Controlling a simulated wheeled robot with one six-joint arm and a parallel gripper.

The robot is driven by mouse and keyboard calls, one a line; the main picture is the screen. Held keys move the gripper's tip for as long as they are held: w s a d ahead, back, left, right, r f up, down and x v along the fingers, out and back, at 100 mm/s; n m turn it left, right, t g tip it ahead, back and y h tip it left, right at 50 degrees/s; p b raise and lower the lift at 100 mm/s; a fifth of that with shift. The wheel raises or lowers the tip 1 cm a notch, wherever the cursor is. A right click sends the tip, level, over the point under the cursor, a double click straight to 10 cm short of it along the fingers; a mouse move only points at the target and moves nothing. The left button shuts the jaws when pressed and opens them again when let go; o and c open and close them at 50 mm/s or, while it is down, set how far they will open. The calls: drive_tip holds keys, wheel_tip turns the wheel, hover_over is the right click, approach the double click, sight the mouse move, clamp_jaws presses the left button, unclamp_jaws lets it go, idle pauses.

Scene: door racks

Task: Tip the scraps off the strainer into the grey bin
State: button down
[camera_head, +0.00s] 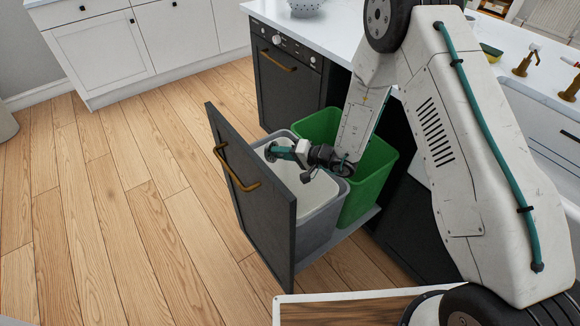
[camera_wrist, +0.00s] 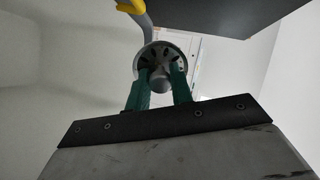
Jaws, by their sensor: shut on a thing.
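The grey bin (camera_head: 318,226) stands in the pulled-out drawer behind its dark front panel. Its inside is pale. My gripper (camera_head: 275,153) is at the mouth of the grey bin, near the drawer front. In the wrist view its two teal fingers (camera_wrist: 160,78) are shut on the strainer (camera_wrist: 145,60), a small round grey metal piece with dark slots and a knob in the middle. The slotted face with the knob shows to the wrist camera. In the head view the strainer is small and dark at the fingertips. I cannot make out any scraps on it.
A green bin (camera_head: 372,177) stands beside the grey bin, to the right. The drawer front (camera_head: 250,197) has a brass handle (camera_head: 237,170). A white counter (camera_head: 330,30) is behind. The wooden floor at the left is clear. A yellow-and-grey curved thing (camera_wrist: 145,25) in the wrist view is unclear.

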drive_tip(key=shift+s+d+t+y, duration=0.25)
drive_tip(key=shift+d+t+y, duration=0.2)
drive_tip(key=shift+y, duration=0.35)
idle(0.4)
drive_tip(key=shift+t+y, duration=0.25)
drive_tip(key=shift+y, duration=0.15)
idle(0.3)
drive_tip(key=shift+d+r+y, duration=0.1)
drive_tip(key=shift+r+y, duration=0.3)
drive_tip(key=shift+y, duration=0.1)
drive_tip(key=shift+r+t+y, duration=0.4)
drive_tip(key=shift+r, duration=0.1)
drive_tip(key=shift+s+d+r+t+y+b, duration=0.1)
drive_tip(key=shift+r+t+y+b, duration=0.2)
drive_tip(key=shift+r+y, duration=0.75)
drive_tip(key=shift+d+r+t+y+b, duration=0.15)
drive_tip(key=shift+r+t+y, duration=0.25)
drive_tip(key=shift+r, duration=1.25)
